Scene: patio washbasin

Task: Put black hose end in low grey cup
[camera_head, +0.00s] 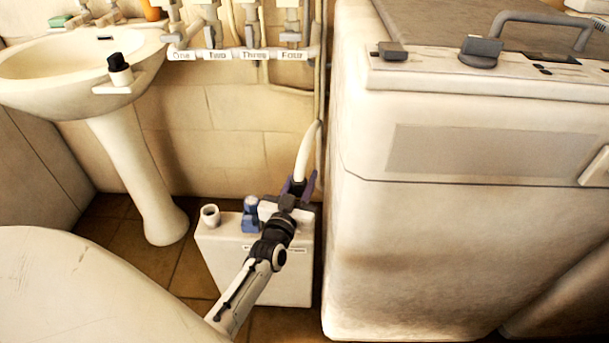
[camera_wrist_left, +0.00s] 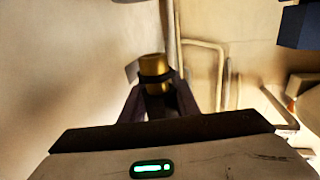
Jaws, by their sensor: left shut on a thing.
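My left gripper (camera_head: 298,187) is low beside the white appliance, over the right part of a white box. It is shut at the lower end of a pale hose (camera_head: 308,150) that hangs down the wall. In the left wrist view a brass-coloured cylinder (camera_wrist_left: 155,66) with a dark band sits between the fingers (camera_wrist_left: 158,100). I cannot tell how it joins the hose. A low, pale grey cup (camera_head: 210,214) stands on the left end of the box, apart from the gripper. A black piece (camera_head: 116,62) sits in a pale holder on the washbasin. My right gripper is not in view.
The white box (camera_head: 225,262) also bears a blue fitting (camera_head: 251,215) between cup and gripper. The white appliance (camera_head: 440,230) blocks the right. A washbasin (camera_head: 60,65) with pedestal (camera_head: 145,180) is at left. Labelled taps (camera_head: 250,54) line the wall above.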

